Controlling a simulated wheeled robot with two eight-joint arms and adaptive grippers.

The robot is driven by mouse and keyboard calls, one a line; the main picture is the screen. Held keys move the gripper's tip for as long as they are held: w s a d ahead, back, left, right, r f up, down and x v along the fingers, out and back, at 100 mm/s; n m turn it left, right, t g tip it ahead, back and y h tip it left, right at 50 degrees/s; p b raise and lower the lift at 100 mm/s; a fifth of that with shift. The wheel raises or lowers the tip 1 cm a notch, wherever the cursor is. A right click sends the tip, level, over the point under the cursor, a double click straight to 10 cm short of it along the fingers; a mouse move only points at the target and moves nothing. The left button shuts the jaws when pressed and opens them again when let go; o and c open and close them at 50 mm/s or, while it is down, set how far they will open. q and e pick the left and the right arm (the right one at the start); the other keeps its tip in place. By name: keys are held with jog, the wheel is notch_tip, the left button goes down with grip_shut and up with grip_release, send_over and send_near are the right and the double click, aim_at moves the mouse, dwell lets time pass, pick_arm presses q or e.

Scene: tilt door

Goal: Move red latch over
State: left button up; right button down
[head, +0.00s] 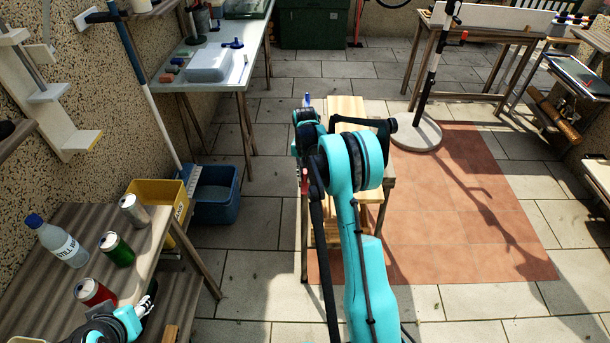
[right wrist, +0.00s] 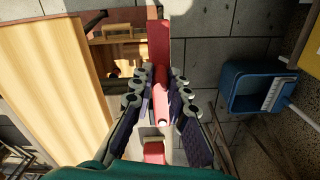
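The red latch (right wrist: 159,42) is a long red bar in the right wrist view, beside the pale wooden panel. A nearer red piece (right wrist: 154,151) shows below it. My right gripper (right wrist: 160,82) is open, with its fingers on either side of the red bar; I cannot tell whether they touch it. In the head view, my right arm hides most of the wooden box (head: 346,108), and only a bit of red (head: 304,183) shows at its left side. My left gripper (head: 148,299) is low at the left, near the cans; its opening is unclear.
A wooden table (head: 60,222) at the left holds a bottle (head: 56,240) and cans (head: 117,249). A pole on a round base (head: 416,133) stands beyond the box.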

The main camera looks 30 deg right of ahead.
jog(key=shift+s+d, duration=0.1)
jog(key=shift+d, duration=0.05)
jog(key=shift+w+d+n+p, duration=0.5)
jog(key=shift+d+n, duration=1.55)
jog(key=shift+n, duration=0.95)
jog(key=shift+w+d+n+p, duration=0.35)
jog(key=shift+w+d+n, duration=0.2)
jog(key=shift+d+n, duration=1.95)
jog(key=shift+w+d+n+p, duration=0.5)
jog(key=shift+d+n, duration=1.05)
jog(key=shift+n, duration=1.95)
jog(key=shift+w, duration=0.1)
jog(key=c, duration=1.5)
grip_release()
